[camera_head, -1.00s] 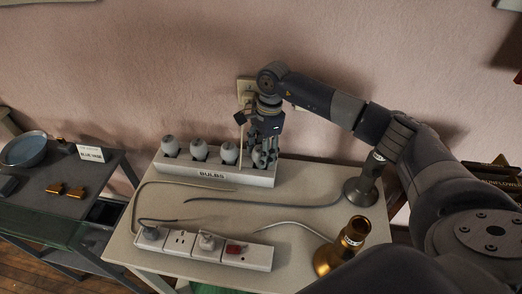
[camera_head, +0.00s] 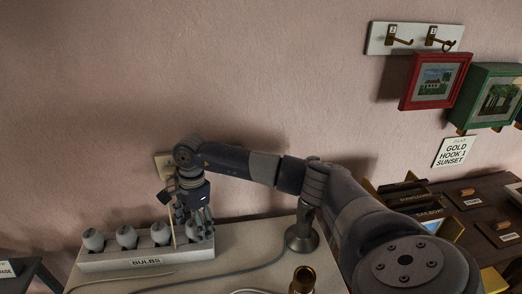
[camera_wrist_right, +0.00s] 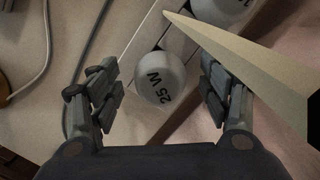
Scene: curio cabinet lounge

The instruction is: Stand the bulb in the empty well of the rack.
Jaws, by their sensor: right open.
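The white bulb rack (camera_head: 147,262), labelled BULBS, stands on the pale table below the wall. Three grey-white bulbs stand in it: left (camera_head: 93,240), second (camera_head: 127,237) and third (camera_head: 160,233). My right gripper (camera_head: 195,224) points down at the rack's right end and partly hides the bulb there. In the right wrist view, a white bulb marked 25 W (camera_wrist_right: 160,82) lies between the spread fingers of my right gripper (camera_wrist_right: 158,90), with a gap on both sides. It appears to be at the rack's end; its base is hidden. My left gripper is out of view.
A dark lamp base (camera_head: 302,238) and a brass one (camera_head: 303,281) stand right of the rack. Grey cables lie in front. A pale strip (camera_wrist_right: 240,60) crosses the wrist view. Framed pictures (camera_head: 436,81) hang at upper right above a dark side table (camera_head: 480,215).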

